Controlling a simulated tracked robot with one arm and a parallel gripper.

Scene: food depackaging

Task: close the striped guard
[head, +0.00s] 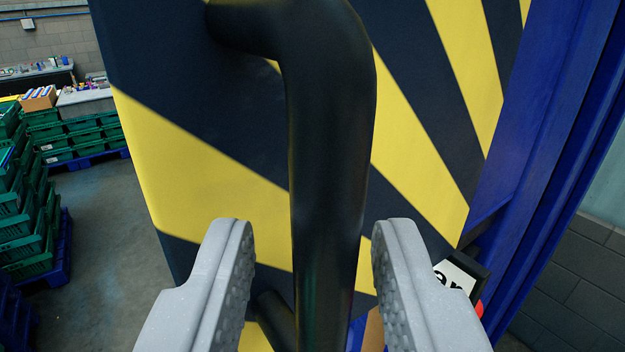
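The striped guard (210,165) is a panel with yellow and dark diagonal stripes. It fills the middle of the head view. A thick black handle (328,130) stands out from its face and runs down the picture, bent at the top. My gripper (312,250) is open, with one grey finger to the left of the handle and one to the right. Gaps show between the handle and both fingers. The lower end of the handle is partly cut off by the bottom of the picture.
A blue frame (545,150) rises at the right beside the guard. A small sign (458,277) and a red part (479,308) sit near the right finger. Green crates (25,215) are stacked at the left, with clear floor (105,240) between them and the guard.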

